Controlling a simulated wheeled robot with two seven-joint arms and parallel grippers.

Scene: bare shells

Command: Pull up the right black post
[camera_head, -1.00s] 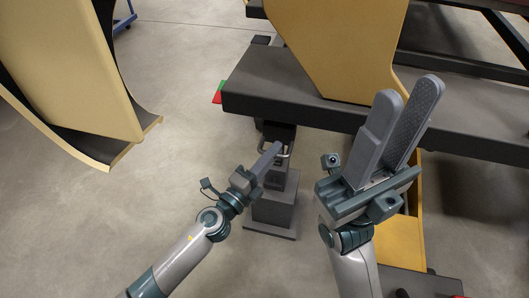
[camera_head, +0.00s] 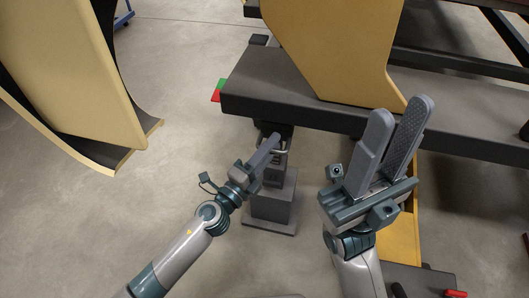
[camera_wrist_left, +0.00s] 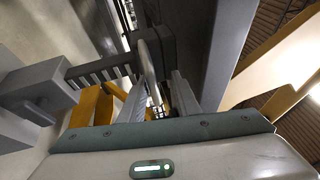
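The black post (camera_head: 272,205) stands upright on a square foot under the front edge of the dark platform. It has a thin metal loop handle (camera_head: 285,150) near its top. My left gripper (camera_head: 271,146) is at this handle, fingers pointing up and away. In the left wrist view the curved metal handle (camera_wrist_left: 149,62) runs down between my left fingers; whether they grip it is unclear. My right gripper (camera_head: 402,122) is raised to the right of the post, its two long fingers apart and empty.
The dark platform (camera_head: 290,95) overhangs the post, with a tan upright panel (camera_head: 335,45) on it. A curved tan shell (camera_head: 75,75) stands at the left. A tan part (camera_head: 401,240) and a dark base with a red piece (camera_head: 455,293) are behind my right arm. Floor left of the post is clear.

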